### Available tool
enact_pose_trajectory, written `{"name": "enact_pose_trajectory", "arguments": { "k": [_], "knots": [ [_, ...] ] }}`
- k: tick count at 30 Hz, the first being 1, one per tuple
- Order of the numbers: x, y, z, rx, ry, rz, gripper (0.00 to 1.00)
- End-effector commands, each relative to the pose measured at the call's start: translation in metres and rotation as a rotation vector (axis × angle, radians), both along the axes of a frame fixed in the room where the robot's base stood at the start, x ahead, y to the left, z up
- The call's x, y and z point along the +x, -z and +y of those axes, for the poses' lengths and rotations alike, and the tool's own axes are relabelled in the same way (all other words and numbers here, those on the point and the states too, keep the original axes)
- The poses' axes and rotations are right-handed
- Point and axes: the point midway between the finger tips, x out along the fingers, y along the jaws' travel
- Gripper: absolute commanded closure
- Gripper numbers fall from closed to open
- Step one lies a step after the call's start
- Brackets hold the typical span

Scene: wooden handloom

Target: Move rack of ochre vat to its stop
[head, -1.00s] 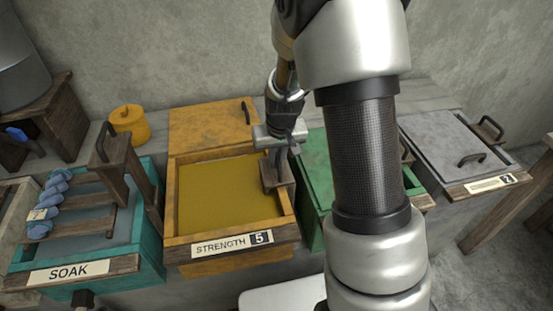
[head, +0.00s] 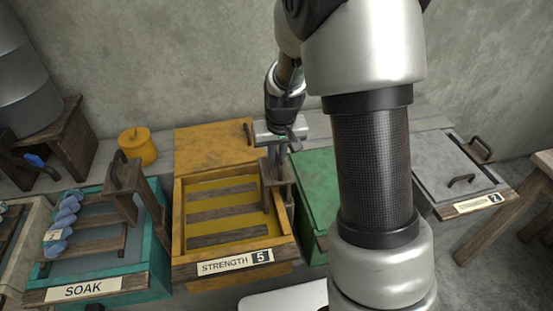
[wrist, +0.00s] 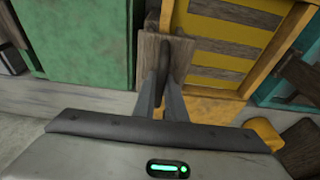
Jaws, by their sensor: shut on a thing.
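The ochre vat (head: 283,247) stands in the middle of the head view, open, with yellow liquid in it and a "STRENGTH 5" label on its front. Its rack shows as several dark wooden slats (head: 222,208) at the liquid's surface, joined to an upright wooden handle piece at the vat's right side. My gripper (head: 279,147) is shut on the top of that rack piece at the vat's back right. In the wrist view my gripper's fingers (wrist: 166,98) close around the dark handle, with the slats (wrist: 228,52) beside it. The fingertips are partly hidden in the head view.
A teal "SOAK" vat (head: 152,287) with blue yarn on its rack stands to the left. A green lidded vat (head: 314,190) is close on the right, partly behind my arm. A grey lidded vat (head: 440,162) is farther right. A yellow pot (head: 138,147) stands behind.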

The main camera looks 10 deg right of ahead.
Motion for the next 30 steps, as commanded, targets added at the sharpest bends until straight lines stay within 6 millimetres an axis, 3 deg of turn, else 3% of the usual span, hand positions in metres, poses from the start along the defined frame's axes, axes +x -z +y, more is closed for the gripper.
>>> {"name": "enact_pose_trajectory", "arguments": {
  "k": [1, 18, 30],
  "knots": [
    [0.001, -0.011, 0.001, 0.001, 0.0, -0.004, 1.0],
    [0.001, -0.067, 0.001, 0.0, -0.002, -0.004, 1.0],
    [0.001, -0.077, 0.001, 0.001, -0.001, -0.004, 1.0]
  ]
}}
